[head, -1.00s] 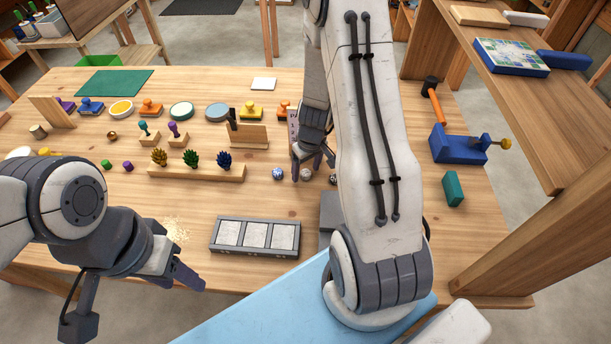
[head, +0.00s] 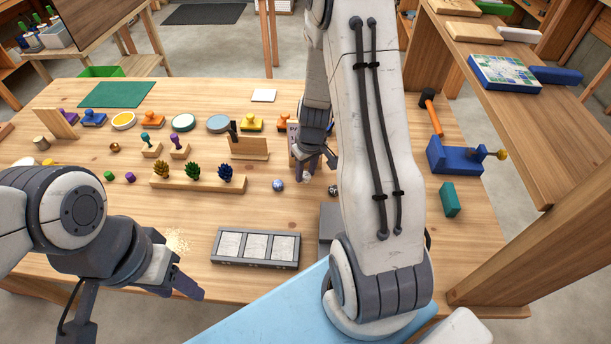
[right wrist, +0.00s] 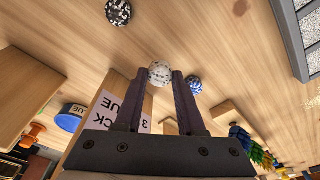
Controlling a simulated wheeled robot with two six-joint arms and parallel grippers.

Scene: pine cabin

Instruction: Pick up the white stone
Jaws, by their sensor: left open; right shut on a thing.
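The white stone (right wrist: 160,73) is a pale speckled ball between the fingertips of my right gripper (right wrist: 165,78) in the right wrist view. In the head view, my right gripper (head: 309,176) is partly hidden by my arm, and the white stone (head: 303,177) shows small at its tips, seemingly just above the table. A blue-and-white stone (head: 278,185) lies to its left; it also shows in the right wrist view (right wrist: 194,84). A black speckled stone (head: 333,190) lies to its right and shows in the right wrist view (right wrist: 118,12). My left gripper (head: 190,288) is open and empty at the front left.
A grey tray with three pale panels (head: 256,248) lies in front. A wooden rack with coloured pinecones (head: 198,184) is to the left. A printed card (right wrist: 117,108) stands close by the right gripper. A blue vise (head: 455,155) and a teal block (head: 450,198) are at the right.

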